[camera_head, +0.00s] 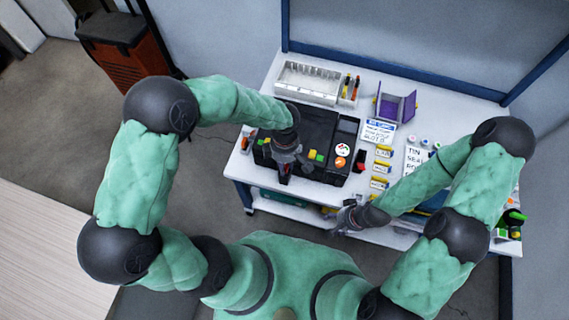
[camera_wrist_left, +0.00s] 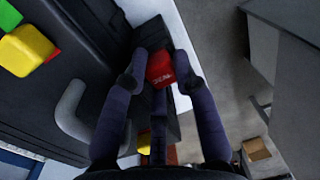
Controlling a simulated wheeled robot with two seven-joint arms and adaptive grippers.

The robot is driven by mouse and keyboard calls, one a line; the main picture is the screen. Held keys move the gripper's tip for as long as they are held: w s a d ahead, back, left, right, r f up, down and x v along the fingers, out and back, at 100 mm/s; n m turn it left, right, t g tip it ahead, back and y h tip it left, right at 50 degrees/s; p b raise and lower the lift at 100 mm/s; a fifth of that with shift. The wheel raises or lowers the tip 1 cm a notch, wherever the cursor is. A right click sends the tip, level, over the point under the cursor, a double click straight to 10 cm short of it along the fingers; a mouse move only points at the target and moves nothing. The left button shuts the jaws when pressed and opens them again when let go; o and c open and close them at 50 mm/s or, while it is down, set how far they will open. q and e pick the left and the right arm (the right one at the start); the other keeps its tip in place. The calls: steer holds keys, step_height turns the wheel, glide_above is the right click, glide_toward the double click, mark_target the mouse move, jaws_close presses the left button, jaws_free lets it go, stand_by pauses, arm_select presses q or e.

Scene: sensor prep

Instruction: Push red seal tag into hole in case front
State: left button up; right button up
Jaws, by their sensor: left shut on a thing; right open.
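The red seal tag (camera_wrist_left: 160,66), a small red block with white marking, is between the fingers of my left gripper (camera_wrist_left: 160,76). My left gripper is shut on it, close to the front side of the black case (camera_wrist_left: 60,95). In the head view the case (camera_head: 342,133) lies on the white table, and my left gripper (camera_head: 284,176) is at its near left edge. The tag is not clear there. The hole in the case front is not visible, and I cannot tell whether the tag touches the case. My right gripper (camera_head: 343,221) is open and empty at the table's front edge.
A grey curved handle (camera_wrist_left: 70,112) is on the case beside the left fingers. Yellow labels (camera_head: 382,166), a white sign (camera_head: 378,132), a purple holder (camera_head: 396,106) and a grey bin tray (camera_head: 308,82) stand on the table (camera_head: 262,100). Open floor lies before the table.

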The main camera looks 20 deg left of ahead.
arm_select(q)
steer(key=o, duration=1.3)
steer(key=shift+r, duration=0.15)
steer(key=shift+r+p, duration=2.35)
steer(key=shift+r, duration=1)
steer(key=shift+s+f, duration=0.1)
steer(key=shift+s, duration=0.05)
